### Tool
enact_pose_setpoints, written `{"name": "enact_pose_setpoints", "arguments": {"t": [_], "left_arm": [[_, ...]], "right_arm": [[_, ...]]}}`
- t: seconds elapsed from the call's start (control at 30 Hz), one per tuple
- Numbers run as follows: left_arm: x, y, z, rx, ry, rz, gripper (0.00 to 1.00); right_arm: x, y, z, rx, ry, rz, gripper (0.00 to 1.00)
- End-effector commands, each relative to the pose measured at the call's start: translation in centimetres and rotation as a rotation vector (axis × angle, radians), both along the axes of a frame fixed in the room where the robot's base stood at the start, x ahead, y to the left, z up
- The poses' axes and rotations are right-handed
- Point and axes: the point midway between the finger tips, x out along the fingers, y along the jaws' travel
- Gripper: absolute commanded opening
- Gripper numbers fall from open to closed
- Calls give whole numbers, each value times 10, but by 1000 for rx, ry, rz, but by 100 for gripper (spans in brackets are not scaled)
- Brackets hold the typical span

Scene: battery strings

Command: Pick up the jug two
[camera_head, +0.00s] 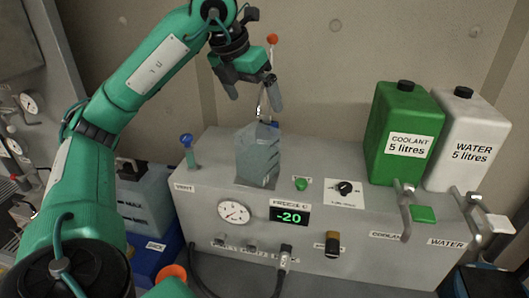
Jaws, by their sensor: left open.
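Two jugs stand on the back right of a grey machine. One is a green jug (402,125) labelled "COOLANT 5 litres", with a black cap. The other is a white jug (463,140) labelled "WATER 5 litres", right beside it. No label shows which is jug two. My left gripper (254,97) is open and empty, pointing down above the machine's left half, well left of both jugs. A translucent grey-blue block (257,155) stands upright on the machine below it, apart from the fingers. My right gripper is not in view.
The grey machine (335,215) carries a dial gauge (233,212), a "-20" display (289,215), a black knob (344,188) and a green button (301,184). Metal brackets (405,205) stand in front of the jugs. A blue-topped valve (187,148) stands left. A wall is close behind.

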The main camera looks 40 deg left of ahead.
Motion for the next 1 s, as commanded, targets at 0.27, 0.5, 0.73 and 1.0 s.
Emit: {"name": "enact_pose_setpoints", "arguments": {"t": [0.27, 0.5, 0.73, 1.0], "left_arm": [[-4, 20, -5, 51, 12, 69, 100], [7, 22, -31, 51, 14, 69, 100], [19, 23, -58, 50, 13, 68, 100], [25, 24, -72, 49, 10, 67, 100]], "right_arm": [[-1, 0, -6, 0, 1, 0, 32], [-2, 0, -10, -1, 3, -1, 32], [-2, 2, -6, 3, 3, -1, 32], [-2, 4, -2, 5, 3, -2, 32]]}}
